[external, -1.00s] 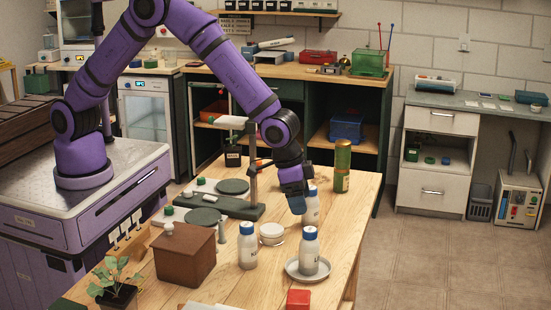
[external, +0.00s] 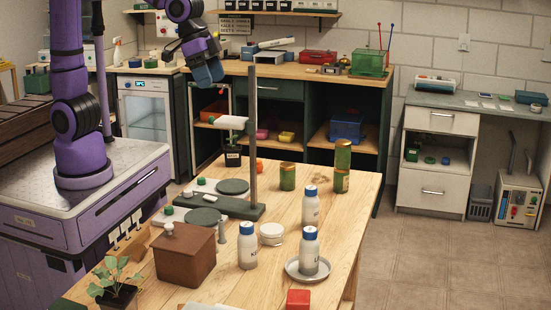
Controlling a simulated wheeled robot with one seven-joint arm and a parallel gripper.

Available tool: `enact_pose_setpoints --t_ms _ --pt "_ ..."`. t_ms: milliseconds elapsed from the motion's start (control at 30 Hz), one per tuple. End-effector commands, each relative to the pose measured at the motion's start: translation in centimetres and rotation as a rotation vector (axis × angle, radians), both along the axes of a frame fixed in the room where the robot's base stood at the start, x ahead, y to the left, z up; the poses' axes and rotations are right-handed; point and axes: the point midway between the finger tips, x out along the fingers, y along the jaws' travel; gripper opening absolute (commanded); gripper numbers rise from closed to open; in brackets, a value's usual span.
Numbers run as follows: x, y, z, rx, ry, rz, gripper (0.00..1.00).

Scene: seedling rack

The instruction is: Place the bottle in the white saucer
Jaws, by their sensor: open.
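A white bottle with a blue cap (external: 309,252) stands upright in a round saucer (external: 292,272), pale grey-white, near the table's front right edge. A second such bottle (external: 248,247) stands on the wood to its left. A third (external: 310,208) stands on the wood behind. My gripper (external: 210,76) is raised high at the back left, well away from the bottles and the saucer. It is open, with nothing seen in it.
A brown box (external: 184,256), a white round container (external: 271,234) and a red block (external: 298,299) share the wooden table. A stand with a tall rod (external: 253,140) rises mid-table. Green canisters (external: 342,170) stand at the back. The table's right edge is fairly clear.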

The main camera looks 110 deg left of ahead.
Motion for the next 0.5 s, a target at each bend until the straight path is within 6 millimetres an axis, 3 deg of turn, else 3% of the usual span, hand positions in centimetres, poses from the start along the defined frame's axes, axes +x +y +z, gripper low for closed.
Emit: enact_pose_setpoints --t_ms 33,200,500 --pt "-2.0 0.1 1.1 0.000 -0.011 -0.006 0.80" --pt "-8.1 0.4 3.1 0.007 -0.034 -0.029 0.80" --pt "-18.5 0.6 4.1 0.032 -0.073 -0.067 0.80"
